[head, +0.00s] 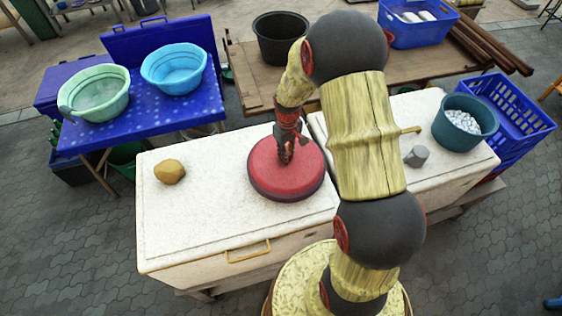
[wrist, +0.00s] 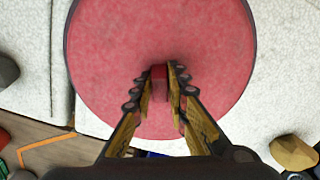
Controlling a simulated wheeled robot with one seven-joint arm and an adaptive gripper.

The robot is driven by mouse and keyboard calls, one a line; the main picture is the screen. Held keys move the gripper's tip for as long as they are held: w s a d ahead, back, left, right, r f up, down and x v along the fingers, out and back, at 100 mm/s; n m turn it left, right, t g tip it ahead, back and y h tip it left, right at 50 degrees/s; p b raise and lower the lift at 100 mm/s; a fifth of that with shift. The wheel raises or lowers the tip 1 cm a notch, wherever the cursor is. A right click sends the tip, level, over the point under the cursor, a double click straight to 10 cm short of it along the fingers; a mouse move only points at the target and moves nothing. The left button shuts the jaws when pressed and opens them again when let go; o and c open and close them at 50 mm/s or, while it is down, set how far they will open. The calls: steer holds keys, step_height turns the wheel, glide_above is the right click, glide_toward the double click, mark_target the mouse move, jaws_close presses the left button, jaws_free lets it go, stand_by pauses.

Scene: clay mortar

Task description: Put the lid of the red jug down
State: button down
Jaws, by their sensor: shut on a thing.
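The red lid (head: 262,178) is a wide round disc with a darker rim, over the white chest top near its middle. In the wrist view the lid (wrist: 110,50) fills the upper middle, roughly level. My gripper (head: 287,152) is above the lid's centre, pointing down. In the wrist view its two fingers (wrist: 160,80) are closed on the lid's small red knob. I cannot tell whether the lid touches what is beneath it. No separate red jug body can be made out in either view.
A tan lump (head: 169,171) sits on the white chest (head: 205,220) at left, with free room around it. At right are a small grey piece (head: 417,156) and a teal basin (head: 482,139) of white stones. A blue table (head: 130,133) with two basins stands at left.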

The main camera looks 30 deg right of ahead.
mark_target(281, 163)
steer(key=shift+w+a+f, duration=0.35)
steer(key=shift+a+f, duration=0.2)
steer(key=shift+f, duration=0.15)
steer(key=shift+a+f, duration=0.35)
steer(key=shift+f, duration=0.05)
steer(key=f+p, duration=0.1)
steer(key=f, duration=0.2)
steer(key=shift+w+f, duration=0.2)
steer(key=shift+s+a, duration=0.1)
steer(key=shift+f, duration=0.1)
steer(key=c, duration=1.7)
jaws_free()
steer(key=shift+c, duration=0.2)
